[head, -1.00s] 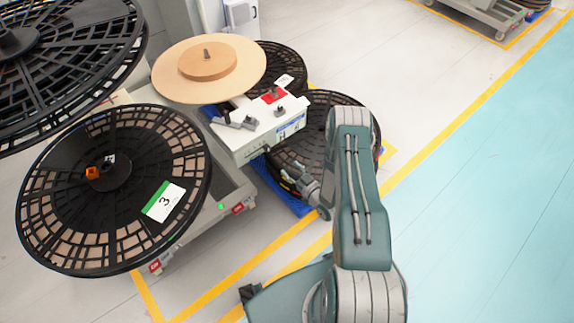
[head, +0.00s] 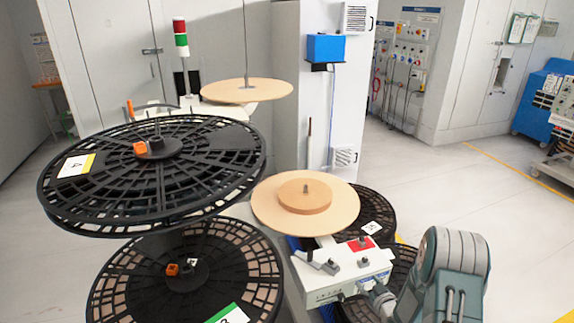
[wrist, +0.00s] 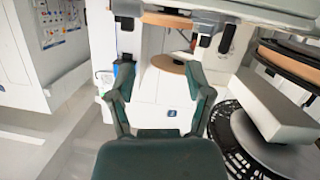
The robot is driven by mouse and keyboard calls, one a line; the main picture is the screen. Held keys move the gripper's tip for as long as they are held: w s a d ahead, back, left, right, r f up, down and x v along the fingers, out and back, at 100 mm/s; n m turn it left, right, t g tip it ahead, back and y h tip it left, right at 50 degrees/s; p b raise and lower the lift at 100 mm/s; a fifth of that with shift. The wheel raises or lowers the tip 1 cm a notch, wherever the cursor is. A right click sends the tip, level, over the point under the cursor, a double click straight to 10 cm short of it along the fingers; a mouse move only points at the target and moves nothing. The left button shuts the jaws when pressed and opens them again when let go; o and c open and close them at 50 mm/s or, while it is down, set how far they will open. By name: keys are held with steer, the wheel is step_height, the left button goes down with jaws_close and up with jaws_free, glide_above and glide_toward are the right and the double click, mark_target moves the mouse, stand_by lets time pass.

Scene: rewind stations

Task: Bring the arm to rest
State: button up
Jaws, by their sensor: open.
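My arm (head: 447,280) is at the lower right of the head view, bent, grey-green with a pale joint cover. My gripper (wrist: 158,72) shows in the wrist view with its two dark green fingers spread apart and nothing between them. In the head view the gripper end is mostly hidden at the bottom edge, close to the white control box (head: 338,285) with a red patch. I cannot tell whether it touches the box.
Black slotted reels, an upper one (head: 215,165) and a lower one (head: 240,262), stand left of the arm. A wooden disc (head: 262,210) sits behind the control box. A tall white cabinet (head: 335,110) stands behind. Floor at right (head: 500,210) is clear.

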step_height(320, 180, up, 14)
steer(key=g+h, duration=0.2)
steer(key=h, duration=0.1)
steer(key=s+a+r+m+g+h, duration=0.25)
steer(key=s+r, duration=0.45)
steer(key=r, duration=0.5)
steer(key=s+a+r+g, duration=0.1)
steer(key=s+a+r, duration=0.1)
steer(key=s, duration=0.7)
steer(key=s+a+r+m+g+y, duration=0.1)
steer(key=s+a+r+g, duration=0.1)
steer(key=s, duration=0.7)
steer(key=s+a+r+m+g+y, duration=0.1)
steer(key=s+a+r, duration=0.3)
steer(key=s, duration=0.6)
steer(key=shift+r, duration=0.25)
steer(key=shift+w, duration=0.1)
